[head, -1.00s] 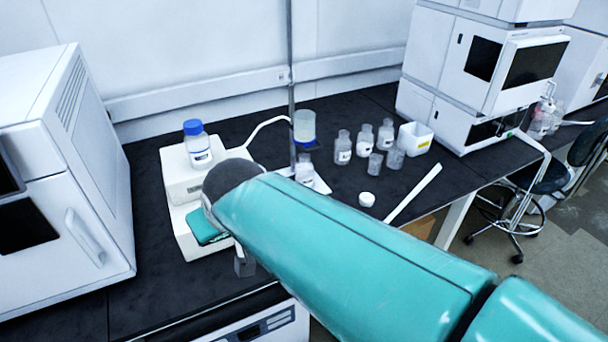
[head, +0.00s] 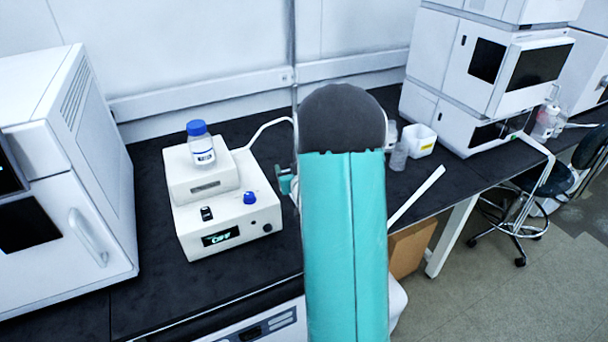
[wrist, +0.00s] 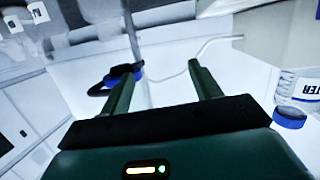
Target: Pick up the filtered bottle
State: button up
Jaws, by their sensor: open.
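A clear bottle with a blue cap (head: 200,145) stands upright on the white stirrer-like device at left in the head view. I cannot tell whether it is the filtered bottle. In the wrist view, a clear vessel whose label ends in "TER" (wrist: 303,88) is cut off by the right edge. My gripper (wrist: 160,70) is open, with nothing between its two dark green fingers. A blue and black ring-like part (wrist: 123,77) shows by the left fingertip. In the head view my arm hides most of the gripper and the bench behind it.
The white device (head: 220,226) has a lit display and a blue knob. A small clear vial (head: 398,157) and a white tub (head: 419,140) stand right of my arm. A large white instrument (head: 65,170) bounds the bench at left, another (head: 480,90) at right.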

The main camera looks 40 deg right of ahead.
jog(key=s+d+f+m+t+h, duration=0.1)
jog(key=s+d+f+t+h, duration=0.1)
jog(key=s+d+f, duration=0.35)
jog(key=x, duration=0.3)
jog(key=f+x, duration=0.1)
jog(key=x, duration=0.2)
jog(key=f+x, duration=0.1)
jog(key=x, duration=0.3)
jog(key=shift+s, duration=0.1)
jog(key=shift+x, duration=2.75)
jog(key=shift+r, duration=0.1)
grip_shut()
